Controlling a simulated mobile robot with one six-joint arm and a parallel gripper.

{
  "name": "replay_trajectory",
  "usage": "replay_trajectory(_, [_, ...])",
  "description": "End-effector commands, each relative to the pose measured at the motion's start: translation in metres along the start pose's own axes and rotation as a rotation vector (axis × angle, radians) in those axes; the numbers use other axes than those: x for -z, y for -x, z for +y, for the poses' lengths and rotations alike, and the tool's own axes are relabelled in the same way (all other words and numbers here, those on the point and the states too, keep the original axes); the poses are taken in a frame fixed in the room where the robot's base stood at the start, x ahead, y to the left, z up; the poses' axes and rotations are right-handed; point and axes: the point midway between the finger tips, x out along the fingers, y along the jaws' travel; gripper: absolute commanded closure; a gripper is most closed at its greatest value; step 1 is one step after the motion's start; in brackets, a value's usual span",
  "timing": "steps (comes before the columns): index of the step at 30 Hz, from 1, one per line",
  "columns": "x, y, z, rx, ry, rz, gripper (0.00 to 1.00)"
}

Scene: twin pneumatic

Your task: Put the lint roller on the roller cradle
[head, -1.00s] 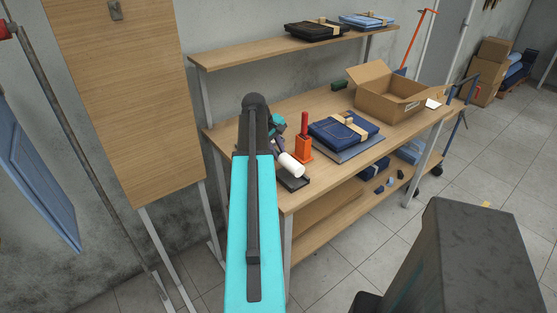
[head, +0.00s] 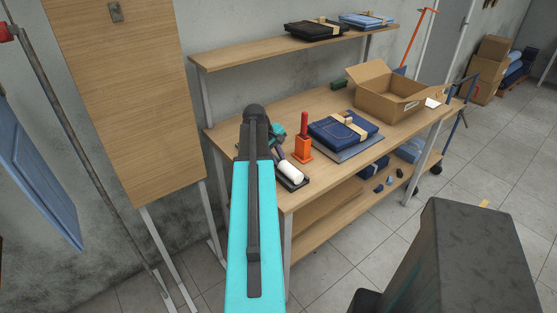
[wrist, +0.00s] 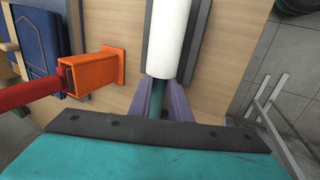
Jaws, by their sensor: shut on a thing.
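The lint roller has a white cylinder (head: 290,172) and a dark teal handle (wrist: 159,92). My gripper (wrist: 164,98) has purple fingers shut on the handle. The roller cradle is a dark tray (head: 297,185) at the near left end of the workbench. In the wrist view, the cradle's dark sides (wrist: 148,40) show on both sides of the white cylinder, so the roller is lined up lengthwise with it. The roller hides the cradle's middle. I cannot tell whether the roller touches it. In the head view, my arm partly hides the gripper.
An orange holder (head: 303,150) with a red-handled tool stands close beside the cradle. Folded jeans (head: 340,131) lie farther right on the workbench (head: 285,110). An open cardboard box (head: 385,103) stands beyond them. A shelf (head: 270,50) runs above the back.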

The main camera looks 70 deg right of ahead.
Motion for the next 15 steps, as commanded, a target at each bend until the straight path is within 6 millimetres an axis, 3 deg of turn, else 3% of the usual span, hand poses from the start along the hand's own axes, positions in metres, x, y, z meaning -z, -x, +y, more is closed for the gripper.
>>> replay_trajectory(8, [0.0001,-0.0026,-0.0011,0.0,0.0,0.0,1.0])
replay_trajectory(9, [0.0001,-0.0021,-0.001,0.0,0.0,0.0,0.76])
replay_trajectory(15, [0.0001,-0.002,-0.001,0.0,0.0,0.0,0.75])
